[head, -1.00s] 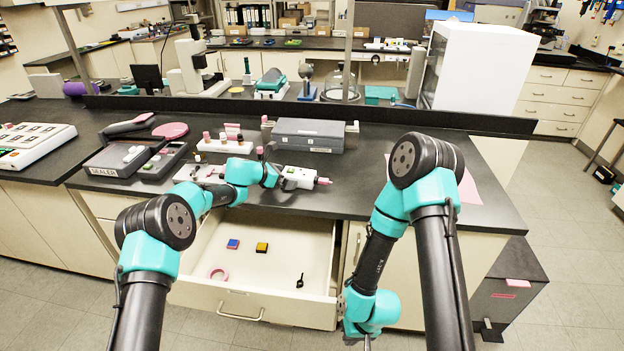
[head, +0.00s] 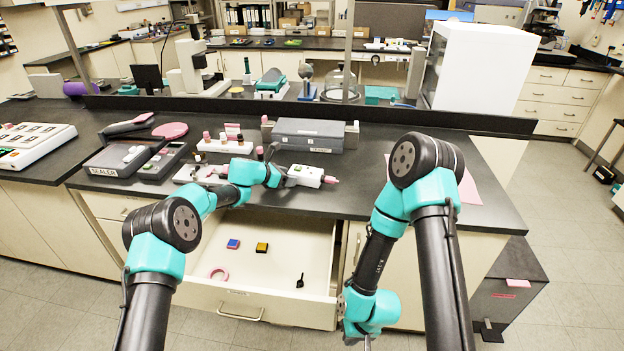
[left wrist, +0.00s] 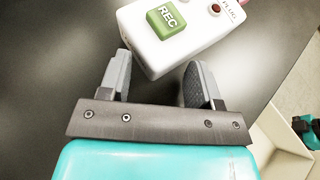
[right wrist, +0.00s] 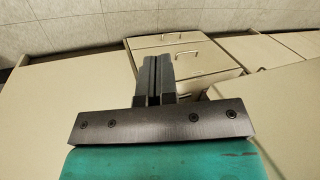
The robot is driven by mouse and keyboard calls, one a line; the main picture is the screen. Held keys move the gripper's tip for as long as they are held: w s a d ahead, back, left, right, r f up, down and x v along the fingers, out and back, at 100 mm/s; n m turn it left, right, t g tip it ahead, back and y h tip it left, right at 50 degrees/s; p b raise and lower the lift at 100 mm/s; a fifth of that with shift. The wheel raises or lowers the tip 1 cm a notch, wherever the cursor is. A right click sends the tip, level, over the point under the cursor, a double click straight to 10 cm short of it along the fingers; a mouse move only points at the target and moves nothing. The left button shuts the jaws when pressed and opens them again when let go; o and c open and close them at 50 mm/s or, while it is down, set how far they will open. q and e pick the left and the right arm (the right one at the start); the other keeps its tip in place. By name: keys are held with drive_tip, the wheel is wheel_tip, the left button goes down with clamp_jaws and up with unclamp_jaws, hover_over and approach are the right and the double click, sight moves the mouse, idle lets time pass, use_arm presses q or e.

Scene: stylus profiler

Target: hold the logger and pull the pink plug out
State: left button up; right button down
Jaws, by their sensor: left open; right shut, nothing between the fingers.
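The logger (head: 305,175) is a white box on the black bench, and it also shows in the left wrist view (left wrist: 205,48) with a green REC button and a red button. The pink plug (head: 331,180) sits at the logger's right end; its edge shows at the top of the left wrist view (left wrist: 243,2). My left gripper (left wrist: 158,72) is open, with its fingertips at the near left end of the logger and nothing clearly between them. My right gripper (right wrist: 155,75) is shut and empty, low in front of the cabinets, away from the logger.
An open drawer (head: 290,285) below the bench edge holds a blue block, a yellow block, a pink ring and a small black item. A grey case (head: 308,134) stands behind the logger. A white rack (head: 225,146) with small bottles is left of it.

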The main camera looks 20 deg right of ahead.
use_arm(q)
clamp_jaws()
drive_tip(key=c, duration=0.9)
unclamp_jaws()
drive_tip(key=o, duration=1.5)
